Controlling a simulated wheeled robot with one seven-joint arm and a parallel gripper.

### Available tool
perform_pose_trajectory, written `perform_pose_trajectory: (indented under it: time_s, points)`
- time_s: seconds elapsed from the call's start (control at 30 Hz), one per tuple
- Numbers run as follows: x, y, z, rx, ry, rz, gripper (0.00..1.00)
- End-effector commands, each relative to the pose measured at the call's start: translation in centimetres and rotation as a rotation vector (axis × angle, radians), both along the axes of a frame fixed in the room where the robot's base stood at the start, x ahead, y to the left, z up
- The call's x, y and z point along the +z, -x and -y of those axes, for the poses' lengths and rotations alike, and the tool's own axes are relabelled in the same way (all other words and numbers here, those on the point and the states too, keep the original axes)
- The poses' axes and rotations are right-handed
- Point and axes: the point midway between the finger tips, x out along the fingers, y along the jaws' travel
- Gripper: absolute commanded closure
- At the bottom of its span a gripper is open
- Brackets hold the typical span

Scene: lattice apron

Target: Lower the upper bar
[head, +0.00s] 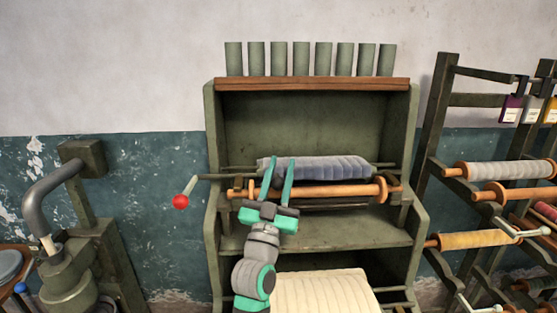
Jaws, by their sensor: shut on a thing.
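The upper bar (330,167) is wrapped in grey padded cloth and lies across the green frame, tilted slightly. Just below and in front of it is a wooden roller (340,191) with orange end discs. My gripper (279,163) reaches up from below, past the wooden roller, with its two green fingers at the left part of the grey-wrapped bar. It is shut on that bar; the exact contact is hard to see. A crank handle with a red ball (180,201) sticks out at the frame's left side, beside a thin metal rod (222,177).
The green frame (212,150) has side walls and a brown top shelf (310,84) with several green cylinders. A cream padded roll (325,293) lies below. A rack of spools (437,120) stands right, a green pump-like machine (75,260) left.

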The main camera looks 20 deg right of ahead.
Motion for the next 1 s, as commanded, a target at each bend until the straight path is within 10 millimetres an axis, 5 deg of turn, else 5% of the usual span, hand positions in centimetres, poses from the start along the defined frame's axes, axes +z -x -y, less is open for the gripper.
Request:
perform_pose_trajectory:
  time_s: [0.73, 0.77, 0.8, 1.0]
  points:
    - [-0.6, 1.2, 0.4, -0.012, 0.006, 0.014, 1.0]
    - [-0.6, 1.2, 0.4, -0.012, 0.006, 0.014, 0.67]
    - [-0.7, 1.2, 0.4, -0.012, 0.005, 0.013, 0.57]
    - [-0.8, 1.0, 0.4, -0.009, 0.004, 0.009, 0.56]
